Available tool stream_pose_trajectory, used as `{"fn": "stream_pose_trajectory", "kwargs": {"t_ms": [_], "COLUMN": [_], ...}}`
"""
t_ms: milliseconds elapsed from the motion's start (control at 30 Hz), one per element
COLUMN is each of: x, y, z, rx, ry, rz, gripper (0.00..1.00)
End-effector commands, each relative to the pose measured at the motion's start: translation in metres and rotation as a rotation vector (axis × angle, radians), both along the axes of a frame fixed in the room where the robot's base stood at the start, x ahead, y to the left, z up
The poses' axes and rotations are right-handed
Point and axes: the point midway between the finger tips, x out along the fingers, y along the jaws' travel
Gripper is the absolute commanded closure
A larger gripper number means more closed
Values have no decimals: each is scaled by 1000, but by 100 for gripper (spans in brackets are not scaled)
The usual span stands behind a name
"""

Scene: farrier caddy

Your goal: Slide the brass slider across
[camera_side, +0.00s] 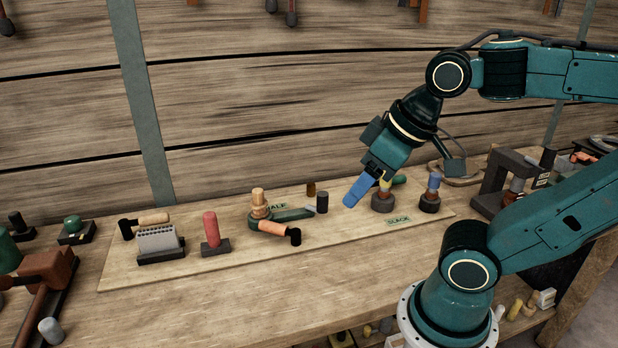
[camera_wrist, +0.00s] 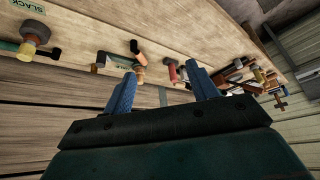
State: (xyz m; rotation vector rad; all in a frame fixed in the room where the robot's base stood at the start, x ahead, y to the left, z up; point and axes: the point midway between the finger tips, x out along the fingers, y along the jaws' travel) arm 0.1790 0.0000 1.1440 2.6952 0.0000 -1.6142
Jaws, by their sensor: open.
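A brass-coloured knob (camera_side: 258,197) stands on a round green base with a green bar reaching right, beside the HALF label (camera_side: 277,206). I cannot tell for sure that it is the brass slider. A yellow-topped piece on a dark round base (camera_side: 383,204) stands near the SLACK label (camera_side: 398,220), partly behind my gripper. My gripper (camera_side: 353,200) is tilted over the right part of the board, right of the brass-coloured knob. Its blue fingers are apart with nothing held between them in the wrist view (camera_wrist: 160,92).
The pale board (camera_side: 340,245) also carries an orange handle (camera_side: 273,228), a red handle (camera_side: 211,228), a grey ridged block (camera_side: 158,242) and a blue-topped piece (camera_side: 433,184). A dark clamp-like frame (camera_side: 492,180) stands right. The front of the bench (camera_side: 270,300) is clear.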

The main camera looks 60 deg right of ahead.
Motion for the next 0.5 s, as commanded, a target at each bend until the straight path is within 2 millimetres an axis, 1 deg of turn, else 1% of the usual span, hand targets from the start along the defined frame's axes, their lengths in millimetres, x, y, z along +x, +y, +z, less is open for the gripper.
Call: {"fn": "stream_pose_trajectory", "kwargs": {"t_ms": [167,200,233,367,500], "x": [0,0,0,3,13], "y": [0,0,0,-1,-5], "z": [0,0,0,2,7], "rx": [0,0,0,2,6], "ry": [0,0,0,4,19], "rz": [0,0,0,-9,-37], "gripper": [42,50,53,53,53]}}
